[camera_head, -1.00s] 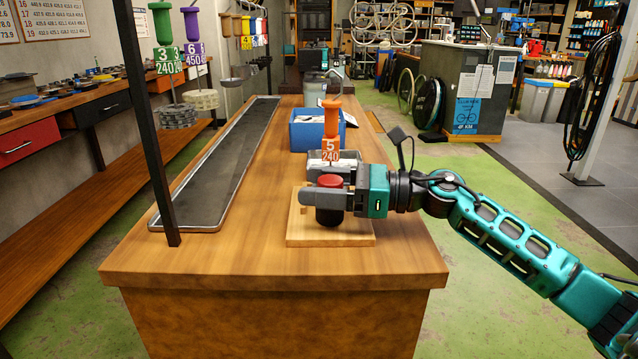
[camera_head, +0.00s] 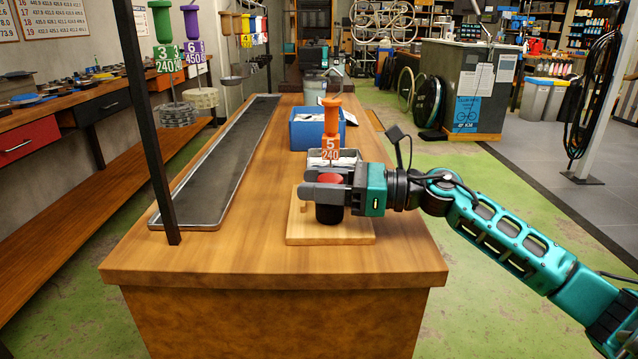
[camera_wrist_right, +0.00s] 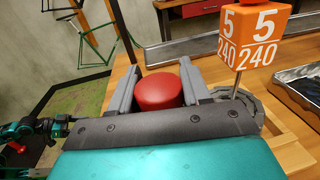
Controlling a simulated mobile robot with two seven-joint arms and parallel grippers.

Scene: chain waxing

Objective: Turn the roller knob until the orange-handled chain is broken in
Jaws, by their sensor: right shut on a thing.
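The red-topped roller knob (camera_head: 329,213) stands on a wooden board (camera_head: 345,230) at the near end of the bench. My right gripper (camera_head: 327,190) is shut on the knob, with a finger on each side of it. The knob's red cap (camera_wrist_right: 160,88) shows between the fingers in the right wrist view. Part of a chain bundle (camera_wrist_right: 238,104) shows under the tag, partly hidden by my gripper.
Green and purple handles hang at left.

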